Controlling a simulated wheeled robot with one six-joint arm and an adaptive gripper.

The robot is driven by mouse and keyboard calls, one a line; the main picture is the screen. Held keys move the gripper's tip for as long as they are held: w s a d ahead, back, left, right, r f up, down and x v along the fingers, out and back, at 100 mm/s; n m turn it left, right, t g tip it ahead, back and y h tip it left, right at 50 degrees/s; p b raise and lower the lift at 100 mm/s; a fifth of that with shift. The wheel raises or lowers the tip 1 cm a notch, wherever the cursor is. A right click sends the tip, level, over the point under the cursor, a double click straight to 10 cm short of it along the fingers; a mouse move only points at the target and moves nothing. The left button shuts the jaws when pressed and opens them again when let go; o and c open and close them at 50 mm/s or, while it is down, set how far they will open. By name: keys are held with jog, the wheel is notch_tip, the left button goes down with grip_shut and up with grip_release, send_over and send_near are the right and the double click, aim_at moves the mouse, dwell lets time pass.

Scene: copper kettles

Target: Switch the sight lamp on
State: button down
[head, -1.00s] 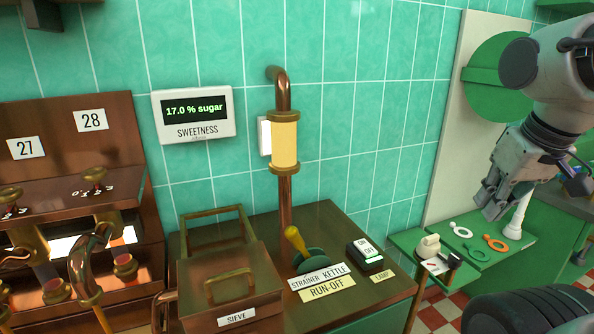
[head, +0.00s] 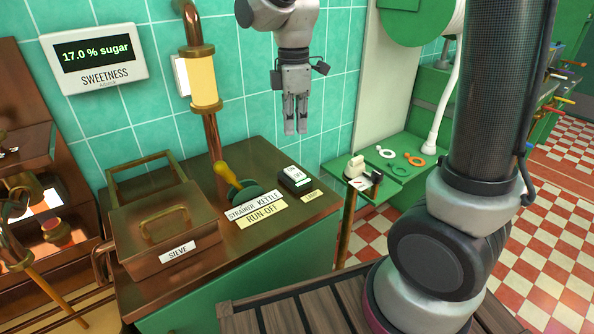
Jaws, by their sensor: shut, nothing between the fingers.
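The lamp switch (head: 295,179) is a small dark box with a white rocker lettered ON and OFF. It sits on the copper counter at its right back part, beside a small LAMP label (head: 312,196). The sight glass (head: 203,82) on the copper pipe glows pale yellow. My gripper (head: 295,130) hangs fingers down, shut and empty, above the switch and apart from it. Which side of the rocker is pressed is too small to tell.
A yellow-handled valve (head: 226,174) and the RUN-OFF label (head: 262,215) stand left of the switch. A lidded copper sieve box (head: 150,228) is further left. A green side table (head: 400,172) with small rings stands to the right.

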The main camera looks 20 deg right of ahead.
aim_at(294, 177)
jog(key=n, duration=0.3)
jog(key=r+n, duration=0.1)
jog(key=n, duration=0.1)
jog(key=shift+w+a, duration=0.15)
jog(key=shift+w, duration=0.25)
jog(key=shift+f, duration=0.1)
notch_tip(294, 177, down, 14)
jog(key=shift+r, duration=0.1)
jog(key=shift+s+f, duration=0.1)
jog(key=shift+f, duration=0.15)
dwell(0.5)
